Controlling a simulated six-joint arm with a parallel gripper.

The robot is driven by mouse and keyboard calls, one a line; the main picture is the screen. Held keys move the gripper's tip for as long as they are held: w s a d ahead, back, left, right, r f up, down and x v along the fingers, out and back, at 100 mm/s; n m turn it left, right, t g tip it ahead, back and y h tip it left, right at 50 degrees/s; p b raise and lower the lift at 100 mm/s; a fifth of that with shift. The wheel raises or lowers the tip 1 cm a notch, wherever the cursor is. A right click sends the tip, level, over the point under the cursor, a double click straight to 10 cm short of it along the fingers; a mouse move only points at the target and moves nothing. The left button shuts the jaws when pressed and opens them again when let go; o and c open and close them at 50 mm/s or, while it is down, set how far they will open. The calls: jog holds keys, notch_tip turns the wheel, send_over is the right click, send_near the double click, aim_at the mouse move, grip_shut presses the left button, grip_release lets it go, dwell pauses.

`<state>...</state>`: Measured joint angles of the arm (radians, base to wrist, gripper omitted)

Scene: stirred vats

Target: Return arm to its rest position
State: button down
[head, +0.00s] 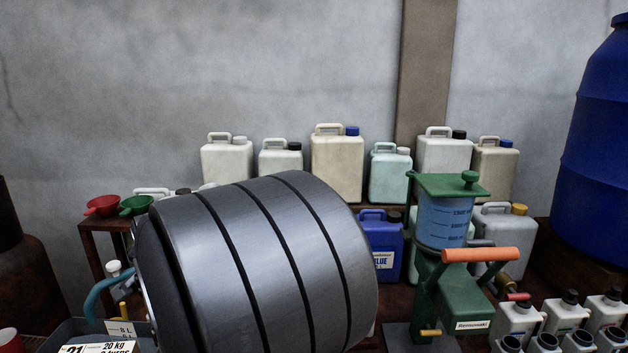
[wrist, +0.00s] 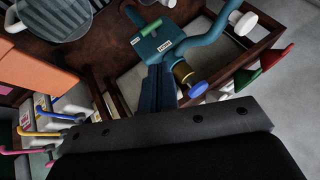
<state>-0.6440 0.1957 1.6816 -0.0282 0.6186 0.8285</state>
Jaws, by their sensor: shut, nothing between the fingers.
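My gripper (wrist: 158,70) shows in the wrist view as two dark fingers, shut together with nothing between them. They reach up from the dark wrist body at the bottom of the picture. The fingers point at a teal valve-like device (wrist: 158,46) with a green handle and a blue knob. I cannot tell whether they touch it. My gripper is not visible in the head view, where a large grey part of my arm covers the lower middle.
A green stand (head: 450,300) holds a blue measuring vessel (head: 445,222). Pale jugs (head: 337,167) line the back wall. A blue drum (head: 597,150) stands right. Red (head: 102,206) and green (head: 136,205) funnels sit left. Small bottles (head: 563,313) crowd the lower right.

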jog(key=shift+w+d+n+g+y, duration=0.25)
jog(key=shift+w+d+n, duration=0.15)
jog(key=shift+d+n, duration=0.25)
jog(key=shift+w+d+n+g+y, duration=0.2)
jog(key=shift+w+d+n+y, duration=0.15)
jog(key=shift+d, duration=0.45)
jog(key=shift+w+d+n+g+y, duration=0.25)
jog(key=shift+w+d+n, duration=0.15)
jog(key=shift+d+n, duration=0.3)
jog(key=shift+d, duration=0.1)
dwell(0.8)
